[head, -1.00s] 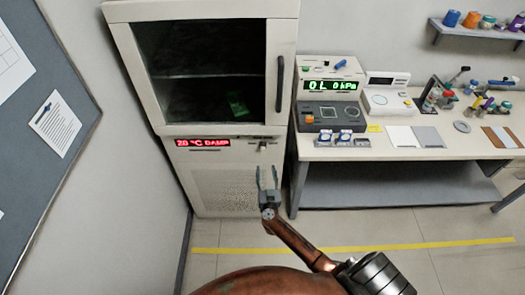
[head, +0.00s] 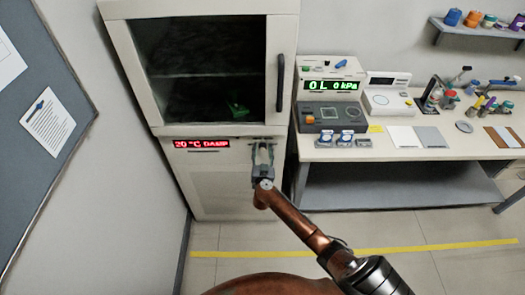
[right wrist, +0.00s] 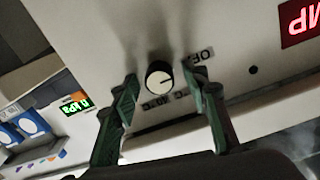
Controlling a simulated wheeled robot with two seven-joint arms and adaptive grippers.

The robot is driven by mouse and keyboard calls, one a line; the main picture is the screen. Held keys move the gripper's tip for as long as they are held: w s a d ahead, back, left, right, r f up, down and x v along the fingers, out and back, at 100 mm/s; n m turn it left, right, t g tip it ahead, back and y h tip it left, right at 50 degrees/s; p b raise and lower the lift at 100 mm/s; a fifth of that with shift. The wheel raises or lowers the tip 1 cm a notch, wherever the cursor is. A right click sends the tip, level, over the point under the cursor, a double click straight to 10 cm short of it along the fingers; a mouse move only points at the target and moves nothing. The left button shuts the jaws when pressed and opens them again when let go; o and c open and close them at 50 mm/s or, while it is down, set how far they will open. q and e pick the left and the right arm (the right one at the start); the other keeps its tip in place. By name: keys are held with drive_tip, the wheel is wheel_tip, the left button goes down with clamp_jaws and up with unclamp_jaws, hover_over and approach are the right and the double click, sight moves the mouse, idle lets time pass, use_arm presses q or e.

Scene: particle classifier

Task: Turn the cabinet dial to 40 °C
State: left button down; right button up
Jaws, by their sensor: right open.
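The white cabinet (head: 225,185) stands at the left of the head view with its glass-front door above. Its red display (head: 201,144) reads 20 °C DAMP. The dial (right wrist: 159,78) is a small round knob with a white face and a dark pointer line, in the middle of the right wrist view. Labels around it are upside down; "OFF" and "40 °C" are partly readable. My right gripper (head: 263,153) is in front of the dial in the head view; in the right wrist view its open fingers (right wrist: 166,90) stand either side of the dial, apart from it. My left gripper is not in view.
A bench (head: 385,153) with a meter reading OL 0 kPa (head: 332,86), small containers and tools stands right of the cabinet. A dark vertical door handle (head: 280,83) is above the dial. A green item (head: 238,109) lies inside the cabinet. The floor in front is clear.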

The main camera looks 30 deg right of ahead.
drive_tip(key=shift+c, duration=0.6)
clamp_jaws()
drive_tip(key=m+p, duration=0.3)
drive_tip(key=p, duration=0.5)
drive_tip(key=shift+a+r, duration=0.1)
drive_tip(key=shift+r, duration=0.1)
drive_tip(key=shift+f+m+p, duration=0.2)
drive_tip(key=shift+m+p, duration=0.15)
drive_tip(key=shift+m, duration=0.65)
drive_tip(key=m, duration=0.4)
drive_tip(key=shift+f, duration=0.1)
drive_tip(key=m+b, duration=0.1)
drive_tip(key=m, duration=0.4)
drive_tip(key=shift+s+f, duration=0.1)
drive_tip(key=m+b, duration=0.1)
drive_tip(key=m, duration=0.4)
drive_tip(key=m+b, duration=0.1)
drive_tip(key=m, duration=0.3)
drive_tip(key=shift+m, duration=0.4)
